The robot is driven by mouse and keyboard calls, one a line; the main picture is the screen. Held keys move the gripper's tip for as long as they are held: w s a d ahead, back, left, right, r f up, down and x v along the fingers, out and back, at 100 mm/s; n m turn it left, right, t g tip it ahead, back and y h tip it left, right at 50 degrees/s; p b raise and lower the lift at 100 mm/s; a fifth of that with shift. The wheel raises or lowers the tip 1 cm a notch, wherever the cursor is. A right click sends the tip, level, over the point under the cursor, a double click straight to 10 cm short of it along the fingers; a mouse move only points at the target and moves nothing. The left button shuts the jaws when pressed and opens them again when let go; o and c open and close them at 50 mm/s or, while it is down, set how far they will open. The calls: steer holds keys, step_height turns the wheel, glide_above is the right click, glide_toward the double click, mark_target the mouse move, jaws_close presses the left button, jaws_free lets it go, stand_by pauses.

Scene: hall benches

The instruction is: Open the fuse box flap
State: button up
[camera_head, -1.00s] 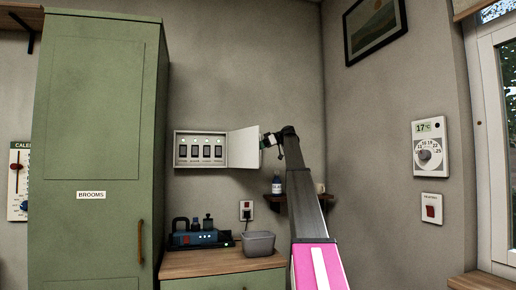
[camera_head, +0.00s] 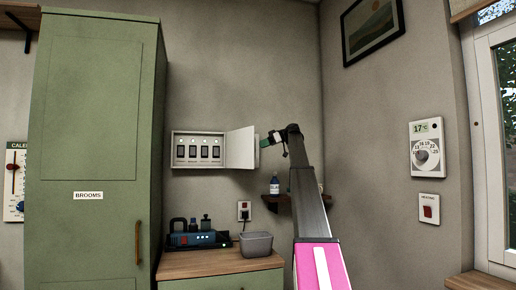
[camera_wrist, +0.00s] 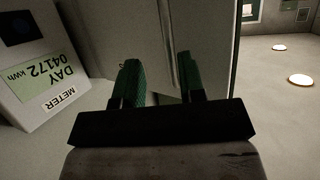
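The fuse box (camera_head: 198,149) is a white box on the back wall with several dark switches inside. Its white flap (camera_head: 240,147) stands open, swung out on the right side. My gripper (camera_head: 265,142) is just right of the flap's free edge in the head view, with a small gap showing. In the wrist view its two green fingers (camera_wrist: 158,82) are spread apart, with pale panel surfaces beyond them. I cannot tell whether a finger touches the flap.
A meter (camera_wrist: 45,80) is close at the left in the wrist view. A green cabinet (camera_head: 95,130) stands left of the fuse box. A grey bin (camera_head: 257,245) sits on the counter.

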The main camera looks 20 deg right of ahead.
steer(key=v, duration=0.6)
steer(key=shift+d+r, duration=0.15)
steer(key=shift+d, duration=0.15)
steer(key=shift+s, duration=0.2)
